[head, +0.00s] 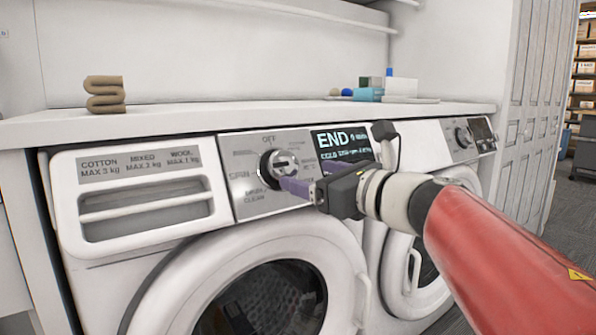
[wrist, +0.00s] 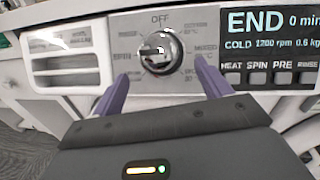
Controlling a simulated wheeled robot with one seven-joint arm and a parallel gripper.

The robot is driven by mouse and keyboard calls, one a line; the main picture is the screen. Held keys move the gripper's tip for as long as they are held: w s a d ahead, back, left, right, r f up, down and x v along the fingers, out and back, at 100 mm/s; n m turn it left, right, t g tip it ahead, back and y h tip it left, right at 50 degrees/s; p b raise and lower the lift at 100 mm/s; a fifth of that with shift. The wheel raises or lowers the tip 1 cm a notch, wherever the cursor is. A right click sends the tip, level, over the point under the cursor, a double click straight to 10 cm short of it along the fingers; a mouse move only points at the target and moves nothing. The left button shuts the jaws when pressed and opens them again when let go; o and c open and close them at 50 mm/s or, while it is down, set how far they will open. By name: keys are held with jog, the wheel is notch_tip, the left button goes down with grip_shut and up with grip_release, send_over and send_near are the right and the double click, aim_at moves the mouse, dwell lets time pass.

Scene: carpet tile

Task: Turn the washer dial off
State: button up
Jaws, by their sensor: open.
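The washer dial (head: 272,168) is a round silver and black knob on the grey panel of the left washer (head: 150,255), with OFF printed above it. In the wrist view the dial (wrist: 160,52) sits ahead of my gripper, between the lines of its fingers. Its pointer seems turned toward the left, not up at OFF. My gripper (head: 290,186) has purple fingers. It is open and empty, its fingertips (wrist: 163,75) spread to either side just below the dial; I cannot tell whether they touch it. The display (head: 340,142) reads END.
A second machine (head: 440,215) with its own dial (head: 463,138) stands at the right. A white counter (head: 200,118) runs above both, with folded brown towels (head: 104,95) and small boxes (head: 368,94) on it. The detergent drawer (head: 145,200) is left of the dial.

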aim_at(290, 169)
jog(key=x, duration=0.6)
jog(key=c, duration=1)
